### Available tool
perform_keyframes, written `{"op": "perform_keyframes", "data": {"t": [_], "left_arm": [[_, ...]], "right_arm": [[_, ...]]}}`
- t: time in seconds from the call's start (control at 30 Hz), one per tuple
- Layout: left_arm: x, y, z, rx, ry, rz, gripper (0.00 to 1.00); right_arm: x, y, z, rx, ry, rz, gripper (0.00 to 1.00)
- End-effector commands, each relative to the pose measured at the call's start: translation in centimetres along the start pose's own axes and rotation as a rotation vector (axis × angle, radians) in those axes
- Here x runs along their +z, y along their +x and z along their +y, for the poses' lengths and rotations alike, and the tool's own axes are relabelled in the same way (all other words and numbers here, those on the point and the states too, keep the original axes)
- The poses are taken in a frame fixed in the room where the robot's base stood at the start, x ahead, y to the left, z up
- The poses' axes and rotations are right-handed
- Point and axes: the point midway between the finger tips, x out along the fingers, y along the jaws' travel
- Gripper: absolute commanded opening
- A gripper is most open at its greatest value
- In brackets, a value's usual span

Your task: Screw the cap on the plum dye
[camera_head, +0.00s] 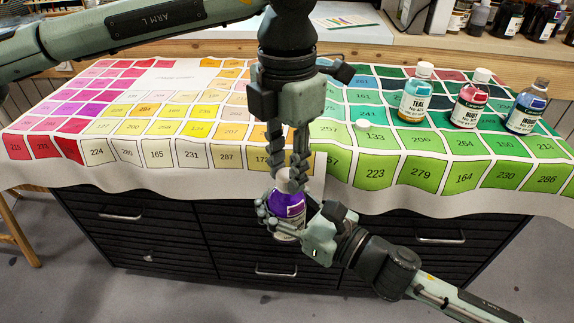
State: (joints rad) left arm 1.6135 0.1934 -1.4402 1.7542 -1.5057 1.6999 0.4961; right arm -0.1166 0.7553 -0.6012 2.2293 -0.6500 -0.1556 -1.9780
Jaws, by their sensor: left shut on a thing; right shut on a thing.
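The fingers hide much of the cap and the neck, so I cannot tell how the cap sits on the thread.
The teal (414,98), ruby (470,103) and indigo (526,112) bottles stand on the colour-chart cloth (330,195) at right. Indigo shows no white cap. A small white cap (362,125) lies on the cloth. Dark drawers (140,240) are below. The cloth's left is clear.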

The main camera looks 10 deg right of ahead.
Motion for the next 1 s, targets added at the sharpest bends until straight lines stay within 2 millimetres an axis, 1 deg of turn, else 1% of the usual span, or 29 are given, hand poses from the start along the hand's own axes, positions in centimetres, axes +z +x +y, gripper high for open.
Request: {"op": "perform_keyframes", "data": {"t": [0.03,0.2,0.23,0.47,0.57,0.67,0.77,1.0], "left_arm": [[0.0,0.0,0.1,0.001,-0.001,0.000,0.28],[0.0,0.0,0.1,0.001,-0.001,0.000,0.49],[0.0,0.0,0.1,0.001,-0.001,0.000,0.51],[0.0,0.0,0.0,0.001,-0.001,0.000,0.51],[0.0,-0.3,0.1,0.001,-0.001,0.000,0.51],[0.0,-1.4,0.1,0.001,-0.002,-0.001,0.51],[0.1,-3.2,0.1,0.003,-0.002,-0.003,0.51],[0.1,-8.4,0.1,0.003,-0.002,-0.002,0.51]], "right_arm": [[0.1,0.0,0.0,0.001,-0.001,-0.002,0.00],[0.1,0.0,0.0,0.001,0.000,-0.002,0.00],[0.1,0.0,0.0,0.001,0.000,-0.002,0.00],[0.1,0.0,0.0,0.001,-0.001,-0.002,0.00],[0.1,0.0,0.0,0.001,0.000,-0.002,0.00],[0.1,0.0,0.0,0.001,-0.001,-0.002,0.00],[0.1,0.0,0.0,0.000,-0.001,-0.002,0.00],[0.1,0.0,0.0,0.001,-0.001,-0.002,0.00]]}}
